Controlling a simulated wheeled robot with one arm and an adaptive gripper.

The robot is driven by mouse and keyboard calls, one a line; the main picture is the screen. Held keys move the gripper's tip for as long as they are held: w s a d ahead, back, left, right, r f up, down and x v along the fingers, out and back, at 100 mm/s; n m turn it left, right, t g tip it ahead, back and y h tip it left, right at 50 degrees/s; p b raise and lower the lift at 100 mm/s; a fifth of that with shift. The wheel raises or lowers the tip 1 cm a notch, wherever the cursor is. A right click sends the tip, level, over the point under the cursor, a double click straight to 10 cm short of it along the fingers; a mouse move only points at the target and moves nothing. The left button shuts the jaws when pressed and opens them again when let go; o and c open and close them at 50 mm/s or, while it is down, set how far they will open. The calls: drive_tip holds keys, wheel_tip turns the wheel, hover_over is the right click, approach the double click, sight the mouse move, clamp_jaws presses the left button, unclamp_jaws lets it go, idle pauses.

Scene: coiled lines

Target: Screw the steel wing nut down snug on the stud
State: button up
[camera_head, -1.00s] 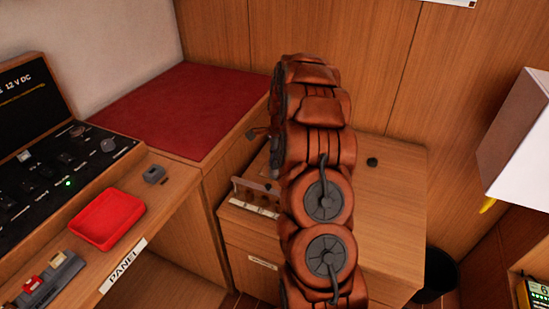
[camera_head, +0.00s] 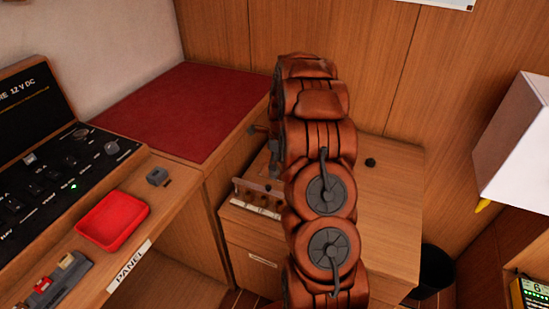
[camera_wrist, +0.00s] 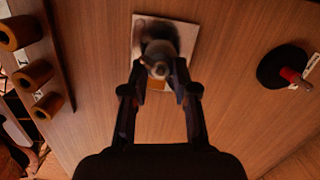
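In the wrist view a pale square plate (camera_wrist: 187,40) lies on the wooden top. A dark grey metal piece with a round, lighter top (camera_wrist: 159,64) stands on it, probably the stud with the wing nut. Shadow hides the nut's wings and thread. My gripper (camera_wrist: 160,70) is above the plate, its two fingers apart, one on each side of this piece. I cannot tell whether the fingertips touch it. An orange patch shows on the plate between the fingers. In the head view my arm hides the plate and the stud.
A wooden rack with several round pegs (camera_wrist: 36,73) stands left in the wrist view. A black round piece (camera_wrist: 284,66) with a red part lies right. In the head view a red tray (camera_head: 113,221) sits on the panel desk. A black bin (camera_head: 436,270) stands right.

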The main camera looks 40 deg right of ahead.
drive_tip(key=shift+o, duration=1.1)
drive_tip(key=o, duration=0.6)
drive_tip(key=shift+c, duration=0.2)
drive_tip(key=shift+r+p, duration=0.7)
drive_tip(key=shift+r, duration=1.8)
drive_tip(key=shift+r, duration=0.15)
